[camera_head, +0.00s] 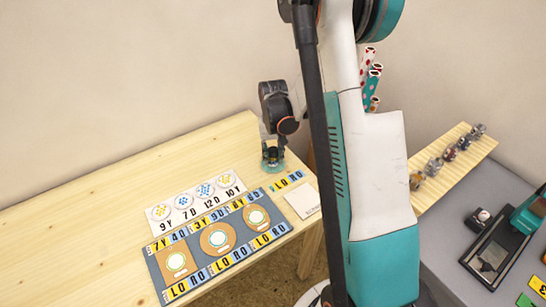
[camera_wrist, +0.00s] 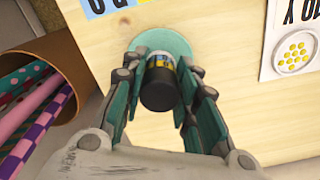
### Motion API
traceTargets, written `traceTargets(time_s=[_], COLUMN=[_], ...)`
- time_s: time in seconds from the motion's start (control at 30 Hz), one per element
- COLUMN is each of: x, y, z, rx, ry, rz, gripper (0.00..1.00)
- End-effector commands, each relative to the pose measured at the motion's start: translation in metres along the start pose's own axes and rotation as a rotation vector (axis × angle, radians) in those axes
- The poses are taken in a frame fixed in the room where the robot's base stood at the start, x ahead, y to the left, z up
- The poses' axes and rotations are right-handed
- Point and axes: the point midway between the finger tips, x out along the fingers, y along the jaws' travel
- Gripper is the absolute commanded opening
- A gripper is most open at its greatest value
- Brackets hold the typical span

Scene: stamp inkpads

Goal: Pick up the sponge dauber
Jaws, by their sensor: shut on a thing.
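The sponge dauber (camera_wrist: 160,92) has a black round end and a yellow and blue band. It stands between the fingers of my gripper (camera_wrist: 162,72) in the wrist view, over a round teal disc (camera_wrist: 166,42). My gripper is shut on the dauber. In the head view my gripper (camera_head: 272,154) is low at the back right of the wooden table (camera_head: 90,198), with the teal disc (camera_head: 273,168) just below it. I cannot tell whether the dauber touches the disc or whether the disc is part of it.
A grey mat (camera_head: 202,265) with round brown pads and letter strips lies in front of my gripper. A white card (camera_head: 192,205) with dotted discs is to its left. A brown tube (camera_wrist: 62,55) of patterned rolls stands beside the table.

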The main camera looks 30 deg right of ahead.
Motion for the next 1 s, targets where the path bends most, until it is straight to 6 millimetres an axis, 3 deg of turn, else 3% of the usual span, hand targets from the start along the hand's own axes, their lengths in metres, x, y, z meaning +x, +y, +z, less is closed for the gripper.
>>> traceTargets(time_s=[0.27, 0.47, 0.67, 1.0], x=[-0.001, -0.015, -0.051, -0.145], y=[0.0, 0.0, 0.0, 0.0], z=[0.0, 0.0, 0.0, 0.0], rx=[0.0, 0.0, 0.0, 0.0], ry=[0.0, 0.0, 0.0, 0.0], rz=[0.0, 0.0, 0.0, 0.0], gripper=[0.06, 0.06, 0.06, 0.06])
